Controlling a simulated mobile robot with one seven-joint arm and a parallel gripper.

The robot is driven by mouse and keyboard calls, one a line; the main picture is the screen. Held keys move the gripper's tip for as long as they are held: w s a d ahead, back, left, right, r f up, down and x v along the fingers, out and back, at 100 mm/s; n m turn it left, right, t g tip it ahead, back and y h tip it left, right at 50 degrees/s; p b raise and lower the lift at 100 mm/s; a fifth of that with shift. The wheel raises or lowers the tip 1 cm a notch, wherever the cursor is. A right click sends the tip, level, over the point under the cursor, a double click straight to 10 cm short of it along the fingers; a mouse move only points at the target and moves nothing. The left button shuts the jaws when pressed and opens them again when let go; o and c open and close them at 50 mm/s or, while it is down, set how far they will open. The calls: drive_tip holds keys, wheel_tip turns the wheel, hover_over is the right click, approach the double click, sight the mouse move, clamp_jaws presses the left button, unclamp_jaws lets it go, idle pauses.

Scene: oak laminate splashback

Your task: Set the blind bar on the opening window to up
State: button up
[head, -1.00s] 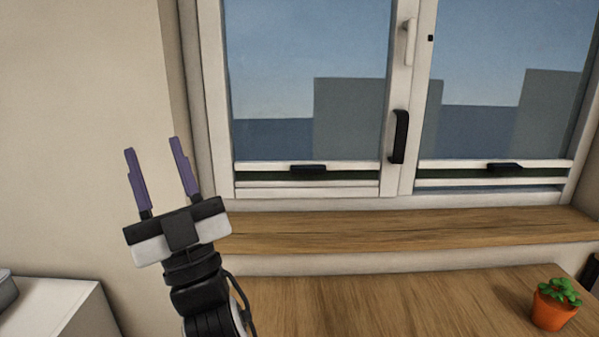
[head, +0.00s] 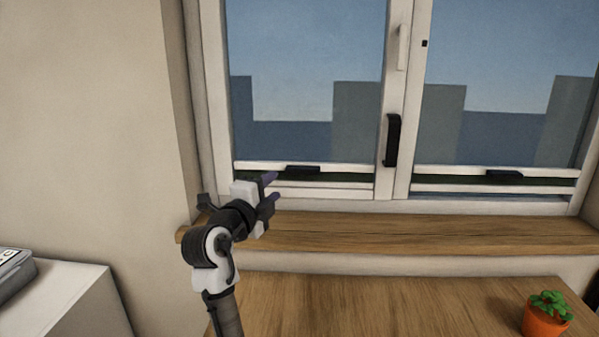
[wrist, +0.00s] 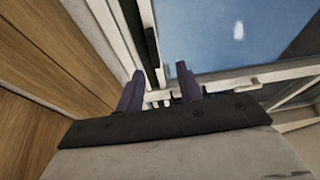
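Two window panes stand side by side, each with a white blind bar low across its glass. The left bar (head: 355,169) has a black grip (head: 302,170); the right bar (head: 450,170) has another black grip (head: 504,173). A black handle (head: 392,140) sits on the post between the panes. My gripper (head: 272,188) is open and empty, in front of the left pane's lower left, just below and left of the left grip. In the wrist view, my gripper (wrist: 160,88) shows a gap between its purple fingers. A dark grip (wrist: 152,47) on a white bar lies beyond the fingertips, apparently untouched.
A wooden sill (head: 430,234) runs under the window, above a wooden worktop (head: 390,300). A potted plant (head: 546,316) stands at the right front. A white cabinet (head: 75,295) is at the left. The space before the right pane is clear.

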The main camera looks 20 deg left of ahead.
sight(301, 172)
drive_tip(key=shift+m+g+h, duration=0.3)
drive_tip(key=shift+m, duration=0.3)
drive_tip(key=w+p, duration=0.1)
drive_tip(key=w, duration=0.3)
drive_tip(key=w+d+p, duration=0.1)
drive_tip(key=w, duration=0.3)
drive_tip(key=w+d+p, duration=0.1)
drive_tip(key=w+p, duration=0.1)
drive_tip(key=w, duration=0.2)
drive_tip(key=shift+w+d+f, duration=0.15)
drive_tip(key=shift+w+f, duration=0.2)
drive_tip(key=shift+w, duration=0.05)
drive_tip(key=shift+w+f, duration=0.15)
drive_tip(key=shift+w, duration=0.6)
drive_tip(key=shift+c, duration=0.2)
clamp_jaws()
